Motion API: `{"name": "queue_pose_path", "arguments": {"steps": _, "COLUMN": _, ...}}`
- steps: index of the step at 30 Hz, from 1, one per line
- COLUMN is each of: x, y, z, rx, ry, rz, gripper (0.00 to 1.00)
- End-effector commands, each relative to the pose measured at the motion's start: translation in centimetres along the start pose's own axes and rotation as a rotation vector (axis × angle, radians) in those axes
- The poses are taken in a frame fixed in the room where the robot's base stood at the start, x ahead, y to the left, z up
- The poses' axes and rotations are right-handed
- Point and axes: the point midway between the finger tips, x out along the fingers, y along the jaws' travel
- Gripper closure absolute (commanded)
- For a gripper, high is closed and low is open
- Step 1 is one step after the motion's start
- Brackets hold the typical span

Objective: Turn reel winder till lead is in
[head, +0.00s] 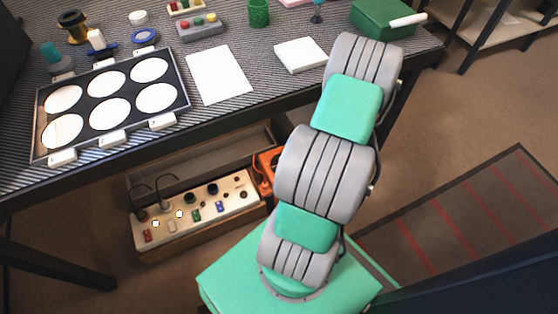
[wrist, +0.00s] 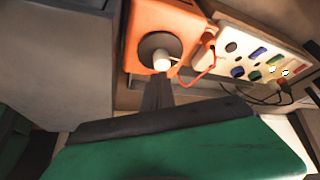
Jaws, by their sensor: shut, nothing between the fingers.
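The reel winder is an orange box (wrist: 195,22) in the upper middle of the wrist view, with a dark round disc and a pale knob (wrist: 161,62) on its face. A red lead (wrist: 205,78) runs in a loop from beside the knob toward the white panel. My gripper (wrist: 158,82) is shut and empty, its dark fingertips just below the knob; I cannot tell if they touch it. In the head view, only the left part of the orange winder (head: 266,172) shows beside my arm, and my gripper is hidden.
A white panel (head: 205,205) with coloured sockets and black cables lies in a wooden tray under the table edge; it also shows in the wrist view (wrist: 250,40). The table (head: 200,118) above holds a lens tray (head: 183,92), white sheets and a green box (head: 370,20).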

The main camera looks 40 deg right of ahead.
Motion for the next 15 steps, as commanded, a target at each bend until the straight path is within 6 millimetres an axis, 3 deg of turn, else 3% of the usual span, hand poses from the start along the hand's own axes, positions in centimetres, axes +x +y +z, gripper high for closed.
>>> {"name": "queue_pose_path", "arguments": {"steps": 9, "x": 4.6, "y": 0.0, "z": 2.6, "rx": 0.003, "ry": -0.001, "rz": -0.001, "gripper": 1.0}}
{"name": "queue_pose_path", "arguments": {"steps": 15, "x": 5.5, "y": 0.0, "z": 3.0, "rx": 0.001, "ry": -0.001, "rz": 0.0, "gripper": 1.0}}
